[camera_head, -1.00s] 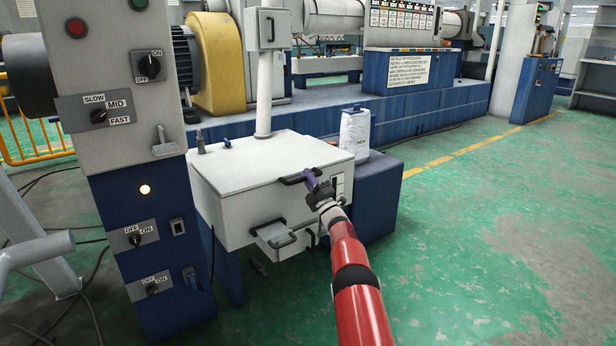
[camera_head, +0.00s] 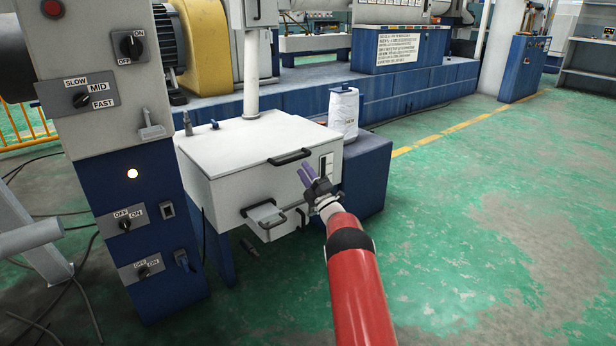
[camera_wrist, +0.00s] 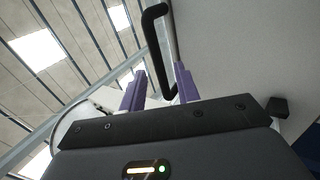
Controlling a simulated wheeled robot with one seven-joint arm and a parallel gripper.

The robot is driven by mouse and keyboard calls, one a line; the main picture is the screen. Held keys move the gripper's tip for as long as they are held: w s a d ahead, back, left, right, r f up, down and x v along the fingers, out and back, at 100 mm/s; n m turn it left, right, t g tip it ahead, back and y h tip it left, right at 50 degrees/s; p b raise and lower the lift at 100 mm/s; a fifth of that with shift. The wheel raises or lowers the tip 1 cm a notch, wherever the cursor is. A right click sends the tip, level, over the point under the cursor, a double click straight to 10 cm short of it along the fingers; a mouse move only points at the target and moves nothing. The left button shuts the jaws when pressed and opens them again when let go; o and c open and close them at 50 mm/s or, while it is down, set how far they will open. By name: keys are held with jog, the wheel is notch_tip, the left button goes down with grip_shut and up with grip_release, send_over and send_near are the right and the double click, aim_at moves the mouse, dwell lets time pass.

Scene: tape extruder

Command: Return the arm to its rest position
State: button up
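My arm (camera_head: 355,275) is red with black bands and reaches from the lower right toward a white box. My gripper (camera_head: 304,171) has two purple fingers, which stand apart with nothing held between them. It is just in front of the box, close to the black lid handle (camera_head: 290,157). In the wrist view the gripper (camera_wrist: 159,88) is also open. The black handle (camera_wrist: 157,45) shows beyond and between the fingers there, and the exact gap to it is hard to tell.
The white box (camera_head: 235,170) has a closed lid and a lower tray with a handle (camera_head: 268,216). A control column (camera_head: 120,190) stands left. A white bag (camera_head: 343,112) sits on a blue block (camera_head: 367,175). Green floor (camera_head: 490,220) is open on the right.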

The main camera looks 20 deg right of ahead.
jog(key=shift+v, duration=0.85)
jog(key=s+a+r+m+g+h, duration=0.1)
jog(key=s+r+m+g+h, duration=0.1)
jog(key=r+m+h, duration=0.55)
jog(key=s+r+m+g+h, duration=0.2)
jog(key=r+m, duration=0.2)
jog(key=r, duration=0.6)
jog(key=s+a+r+m+g, duration=0.2)
jog(key=s+a, duration=0.1)
jog(key=s, duration=0.4)
jog(key=s+a+r+m+g, duration=0.1)
jog(key=s+a+m+g, duration=0.2)
jog(key=s, duration=0.4)
jog(key=s+a+f+m+g+y, duration=0.1)
jog(key=s+a+f+m+g, duration=0.2)
jog(key=s, duration=1)
jog(key=s+a+f+g, duration=0.3)
jog(key=s+a+f, duration=0.15)
jog(key=s, duration=0.75)
jog(key=s+a+f+m+g+y, duration=0.1)
jog(key=s+a+f+m+g, duration=0.2)
jog(key=s, duration=1)
notch_tip(320, 180, up, 11)
jog(key=n+p, duration=0.1)
jog(key=p, duration=1.1)
jog(key=shift+s+r+p, duration=0.15)
jog(key=shift+s+p, duration=0.1)
jog(key=shift+p, duration=0.15)
